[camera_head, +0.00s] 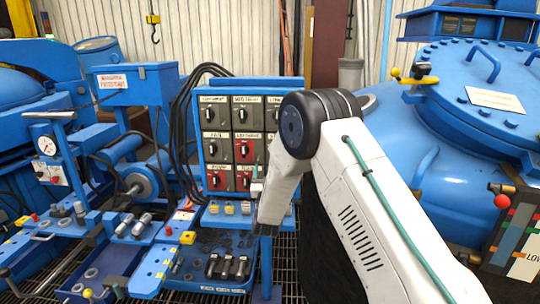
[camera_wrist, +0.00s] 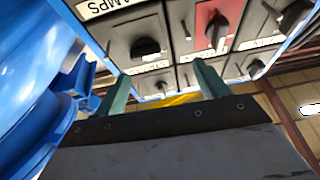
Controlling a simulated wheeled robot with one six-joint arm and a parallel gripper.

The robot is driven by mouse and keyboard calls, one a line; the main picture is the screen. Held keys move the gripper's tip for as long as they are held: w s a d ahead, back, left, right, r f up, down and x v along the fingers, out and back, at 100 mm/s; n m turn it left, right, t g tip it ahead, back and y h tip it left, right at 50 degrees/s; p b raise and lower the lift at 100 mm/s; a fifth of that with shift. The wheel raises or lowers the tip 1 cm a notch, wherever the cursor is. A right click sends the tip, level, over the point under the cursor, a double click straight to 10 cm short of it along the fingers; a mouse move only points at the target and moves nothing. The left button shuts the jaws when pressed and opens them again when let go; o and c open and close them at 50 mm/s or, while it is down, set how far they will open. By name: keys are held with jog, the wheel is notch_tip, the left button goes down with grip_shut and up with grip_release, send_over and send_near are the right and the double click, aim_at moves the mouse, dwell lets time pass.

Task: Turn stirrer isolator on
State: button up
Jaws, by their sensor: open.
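A blue-framed panel (camera_head: 260,82) carries rows of isolator switches with black rotary knobs, some on grey plates and some on red. The labels are mostly too small or blurred to read, so I cannot tell which one is the stirrer isolator. In the wrist view a grey-plate switch (camera_wrist: 145,47) and a red-plate switch (camera_wrist: 213,27) show close up. My gripper (camera_wrist: 162,72) is open and empty, its two green fingers apart just in front of the panel. In the head view my gripper (camera_head: 257,188) is at the panel's lower right, where my arm hides part of the switches.
Black cables (camera_head: 185,110) hang along the panel's left side. Below it is a blue bench (camera_head: 215,245) with small yellow and dark parts. A large blue lidded vessel (camera_head: 450,150) stands to the right. Blue machinery with a gauge (camera_head: 46,145) fills the left.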

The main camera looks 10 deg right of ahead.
jog(key=w+d+r, duration=0.3)
jog(key=w+d, duration=0.1)
jog(key=w, duration=0.2)
jog(key=shift+w+d, duration=0.3)
jog(key=shift+w, duration=0.1)
jog(key=shift+c, duration=0.3)
